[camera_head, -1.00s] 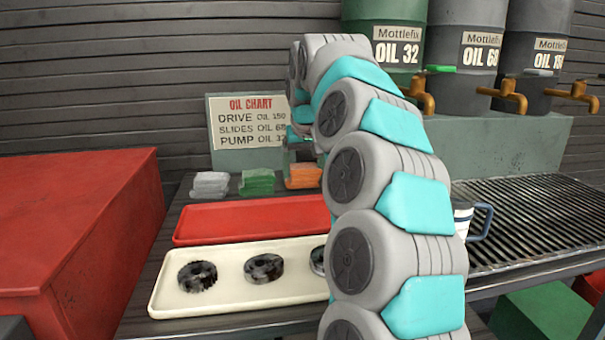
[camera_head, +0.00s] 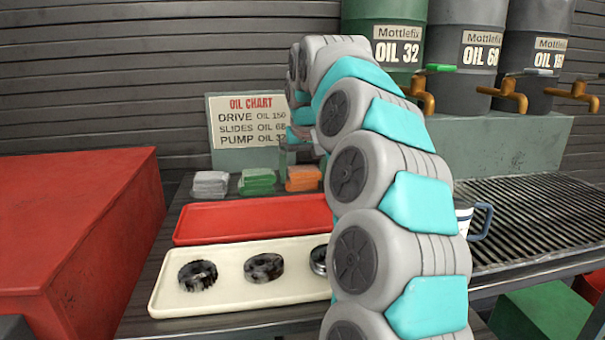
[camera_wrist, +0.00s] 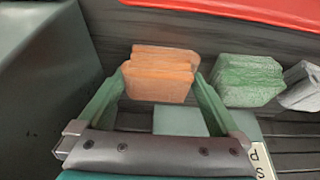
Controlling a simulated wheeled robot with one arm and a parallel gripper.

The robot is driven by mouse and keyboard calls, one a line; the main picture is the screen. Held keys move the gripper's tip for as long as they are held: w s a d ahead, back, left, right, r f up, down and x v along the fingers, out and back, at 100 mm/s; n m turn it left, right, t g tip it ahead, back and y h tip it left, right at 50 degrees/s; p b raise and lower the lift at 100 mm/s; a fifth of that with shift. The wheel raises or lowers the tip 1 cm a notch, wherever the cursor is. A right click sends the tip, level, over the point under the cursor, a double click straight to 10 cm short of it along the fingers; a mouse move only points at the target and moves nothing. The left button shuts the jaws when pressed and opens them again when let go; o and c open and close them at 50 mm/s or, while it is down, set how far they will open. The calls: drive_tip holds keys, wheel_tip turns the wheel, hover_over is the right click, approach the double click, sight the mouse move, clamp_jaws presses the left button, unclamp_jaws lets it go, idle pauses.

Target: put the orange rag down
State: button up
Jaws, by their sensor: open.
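The orange rag (camera_head: 303,179) is a folded stack on the bench behind the red tray, at the right end of a row of rags. In the wrist view the orange rag (camera_wrist: 160,75) lies between and just beyond the tips of my gripper (camera_wrist: 158,80). The two green fingers are spread apart, one on each side of the rag. In the head view my gripper (camera_head: 290,155) is partly hidden by my arm and sits just behind and above the orange rag. The jaws are open and appear clear of it.
A green rag (camera_head: 258,181) and a grey rag (camera_head: 210,184) lie left of the orange one. In front are a red tray (camera_head: 250,219) and a cream tray (camera_head: 225,297) holding black gears. The oil chart (camera_head: 249,121) stands behind. A mug (camera_head: 480,222) is at the right.

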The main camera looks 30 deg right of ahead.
drive_tip(key=v, duration=1.2)
drive_tip(key=shift+p, duration=0.35)
